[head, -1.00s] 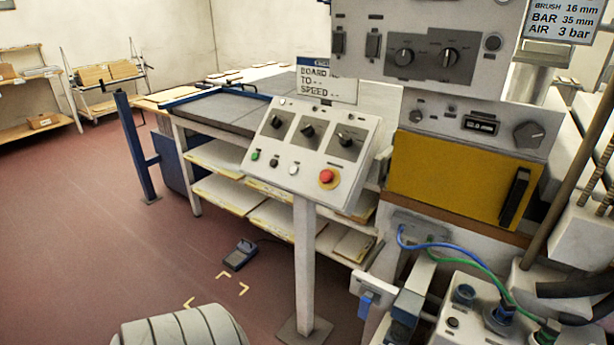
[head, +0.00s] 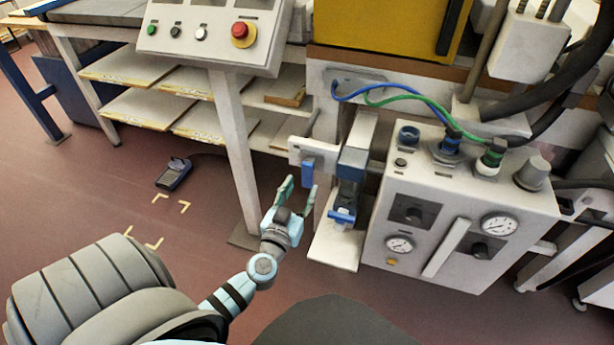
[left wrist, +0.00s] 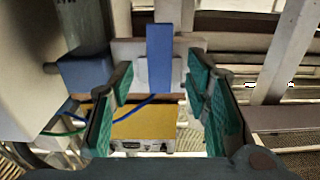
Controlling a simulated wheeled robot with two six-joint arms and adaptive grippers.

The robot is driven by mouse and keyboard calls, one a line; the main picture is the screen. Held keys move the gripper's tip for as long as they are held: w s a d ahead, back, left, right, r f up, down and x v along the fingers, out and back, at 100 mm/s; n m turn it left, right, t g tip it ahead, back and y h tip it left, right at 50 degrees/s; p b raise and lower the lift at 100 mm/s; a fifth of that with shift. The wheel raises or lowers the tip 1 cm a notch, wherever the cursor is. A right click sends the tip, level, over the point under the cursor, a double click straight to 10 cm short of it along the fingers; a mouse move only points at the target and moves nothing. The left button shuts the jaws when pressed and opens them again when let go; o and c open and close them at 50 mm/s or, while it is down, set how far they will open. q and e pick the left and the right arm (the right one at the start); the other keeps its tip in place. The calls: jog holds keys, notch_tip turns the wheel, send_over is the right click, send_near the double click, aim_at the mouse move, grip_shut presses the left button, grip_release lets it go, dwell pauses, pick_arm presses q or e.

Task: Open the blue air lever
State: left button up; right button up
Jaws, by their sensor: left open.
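The blue air lever (head: 308,172) hangs straight down from a pale plate (head: 296,149) beside the control box. In the left wrist view the lever (left wrist: 160,58) is an upright blue bar in front of its pale plate (left wrist: 127,50). My left gripper (head: 297,192) is open and empty, just below and in front of the lever. In the left wrist view its green-padded fingers (left wrist: 160,84) stand on either side of the lever's line, with no contact visible. The right gripper is not in view.
A blue-and-grey fitting (head: 350,170) stands close right of the lever. Right of it is a pale box with gauges (head: 455,225) and hoses. A white post (head: 232,140) with a button panel (head: 205,30) stands left. A pedal (head: 174,173) lies on the floor.

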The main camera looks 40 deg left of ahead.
aim_at(306, 179)
pick_arm(q)
jog(key=b+x, duration=0.1)
jog(key=x, duration=0.4)
jog(key=shift+w+a, duration=0.1)
jog(key=shift+w, duration=0.2)
grip_shut()
